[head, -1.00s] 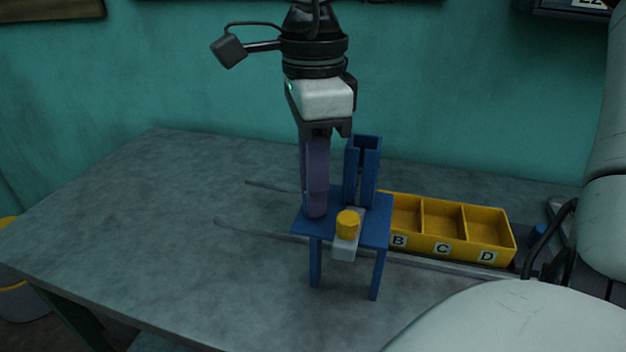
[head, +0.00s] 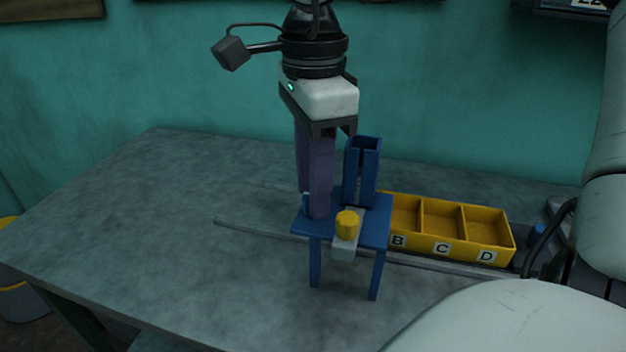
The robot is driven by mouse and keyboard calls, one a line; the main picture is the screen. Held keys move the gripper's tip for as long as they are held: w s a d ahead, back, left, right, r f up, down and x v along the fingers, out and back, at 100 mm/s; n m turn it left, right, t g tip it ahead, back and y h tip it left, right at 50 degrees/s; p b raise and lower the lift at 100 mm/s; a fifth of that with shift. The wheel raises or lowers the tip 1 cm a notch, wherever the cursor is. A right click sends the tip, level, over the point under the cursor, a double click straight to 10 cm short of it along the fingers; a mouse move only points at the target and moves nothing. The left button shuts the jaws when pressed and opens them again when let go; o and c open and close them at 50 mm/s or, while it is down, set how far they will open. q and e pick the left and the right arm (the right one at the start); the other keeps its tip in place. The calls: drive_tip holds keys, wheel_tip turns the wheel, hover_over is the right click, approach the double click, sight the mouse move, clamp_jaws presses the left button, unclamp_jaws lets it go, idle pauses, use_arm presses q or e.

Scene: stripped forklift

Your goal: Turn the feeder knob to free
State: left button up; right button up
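The feeder (head: 377,215) is a small blue stand on the table with an upright blue slotted chute (head: 363,170) at its back. A yellow knob (head: 347,225) sits on a grey block (head: 344,247) at the stand's front. My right gripper (head: 314,212) points straight down from above. Its long purplish fingers end over the left part of the stand, left of the knob and apart from it. The fingers overlap in this view, so the gap between them cannot be judged. They hide the stand's left back part. My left gripper is not in view.
A yellow bin (head: 462,250) with compartments marked B, C and D stands right of the feeder. Thin grey rails (head: 262,232) lie on the grey table (head: 150,220). The table's left side is clear. A teal wall (head: 480,90) stands behind.

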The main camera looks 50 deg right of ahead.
wheel_tip(320, 180, up, 10)
drive_tip(key=p, duration=0.1)
drive_tip(key=shift+r, duration=0.15)
idle(0.4)
wheel_tip(320, 180, down, 10)
drive_tip(key=shift+f+b, duration=0.25)
drive_tip(key=shift+b, duration=0.25)
idle(0.4)
drive_tip(key=shift+r, duration=0.15)
